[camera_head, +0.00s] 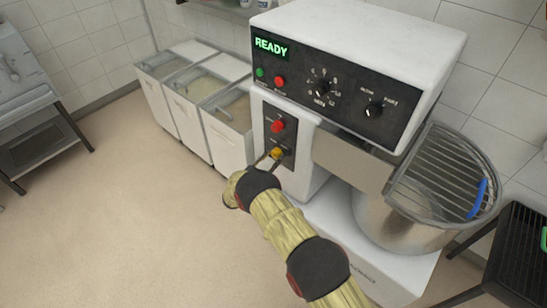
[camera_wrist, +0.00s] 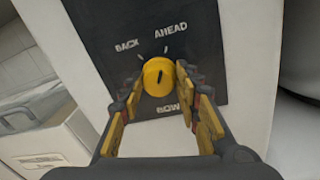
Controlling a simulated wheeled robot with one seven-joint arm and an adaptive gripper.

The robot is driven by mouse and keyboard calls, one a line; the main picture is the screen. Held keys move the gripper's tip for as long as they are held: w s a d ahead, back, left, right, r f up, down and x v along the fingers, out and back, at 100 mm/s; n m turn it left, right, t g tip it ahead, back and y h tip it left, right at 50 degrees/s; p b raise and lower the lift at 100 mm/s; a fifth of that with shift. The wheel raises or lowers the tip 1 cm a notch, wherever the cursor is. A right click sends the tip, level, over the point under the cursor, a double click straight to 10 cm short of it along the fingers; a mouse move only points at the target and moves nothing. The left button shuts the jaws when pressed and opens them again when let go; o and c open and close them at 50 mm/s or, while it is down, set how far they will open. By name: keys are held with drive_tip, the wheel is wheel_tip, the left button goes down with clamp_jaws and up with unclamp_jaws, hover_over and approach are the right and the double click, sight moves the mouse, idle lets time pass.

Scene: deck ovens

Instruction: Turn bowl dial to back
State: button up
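The bowl dial is a yellow round knob (camera_wrist: 152,80) on a black plate (camera_wrist: 200,50) of the mixer, with "BACK" at its upper left and "AHEAD" at its upper right. Its short black mark points up, nearer the AHEAD tick than the BACK tick. The dial (camera_head: 277,152) also shows in the head view, below a red button. My gripper (camera_wrist: 157,80) has one finger on each side of the dial. The fingers are apart, and I cannot tell whether they touch the dial. The gripper (camera_head: 269,161) partly covers the lower plate in the head view.
The white mixer (camera_head: 350,35) shows "READY" on its upper panel (camera_head: 330,85). A red button (camera_head: 278,126) is just above the dial. The steel bowl (camera_head: 400,225) with a wire guard is at the right. White bins (camera_head: 232,150) stand left; the floor (camera_head: 100,220) is clear.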

drive_tip(key=c, duration=0.6)
drive_tip(key=shift+n, duration=0.3)
drive_tip(key=n+b, duration=0.1)
drive_tip(key=n, duration=0.4)
drive_tip(key=shift+w+a+r, duration=0.1)
drive_tip(key=shift+r, duration=0.05)
drive_tip(key=n+g+b, duration=0.1)
drive_tip(key=n, duration=0.5)
drive_tip(key=shift+r, duration=0.1)
idle(0.4)
drive_tip(key=o, duration=1.1)
drive_tip(key=shift+o, duration=0.2)
